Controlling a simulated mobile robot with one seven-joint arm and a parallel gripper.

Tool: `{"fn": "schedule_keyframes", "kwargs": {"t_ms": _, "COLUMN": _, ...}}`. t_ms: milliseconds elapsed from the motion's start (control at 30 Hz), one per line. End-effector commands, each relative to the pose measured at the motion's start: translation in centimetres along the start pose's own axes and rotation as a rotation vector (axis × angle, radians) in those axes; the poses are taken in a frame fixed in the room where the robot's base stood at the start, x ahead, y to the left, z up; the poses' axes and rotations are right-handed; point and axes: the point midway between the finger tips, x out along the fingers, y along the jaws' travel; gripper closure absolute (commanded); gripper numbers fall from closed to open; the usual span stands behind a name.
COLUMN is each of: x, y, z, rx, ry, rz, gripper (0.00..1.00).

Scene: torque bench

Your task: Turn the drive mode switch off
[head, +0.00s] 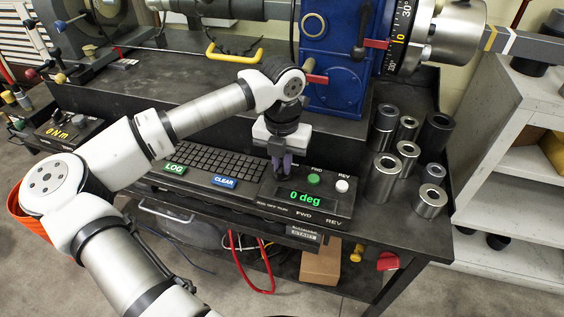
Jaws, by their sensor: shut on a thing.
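The control box (340,207) stands at the front edge of the bench. It has a green "0 deg" display, a green button (314,179) under FWD and a white button (343,186) under REV. My gripper (281,172) points down at the box's left part, just above and left of the display. Its fingers are shut on a small part there, which seems to be the drive mode switch. The fingers hide it almost wholly, so its position cannot be read.
A keyboard (205,162) with a green LOG key (174,168) and a blue CLEAR key (223,182) lies left of the box. Several metal sockets (385,178) stand close on the right. A blue gear unit (335,60) rises behind my gripper.

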Motion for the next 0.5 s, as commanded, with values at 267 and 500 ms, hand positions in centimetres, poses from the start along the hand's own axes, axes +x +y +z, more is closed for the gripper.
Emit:
{"fn": "schedule_keyframes", "kwargs": {"t_ms": 267, "x": -0.06, "y": -0.02, "z": 0.03, "rx": -0.001, "ry": -0.001, "rz": -0.001, "gripper": 0.67}}
{"fn": "schedule_keyframes", "kwargs": {"t_ms": 500, "x": -0.03, "y": -0.01, "z": 0.02, "rx": -0.001, "ry": -0.001, "rz": 0.000, "gripper": 0.67}}
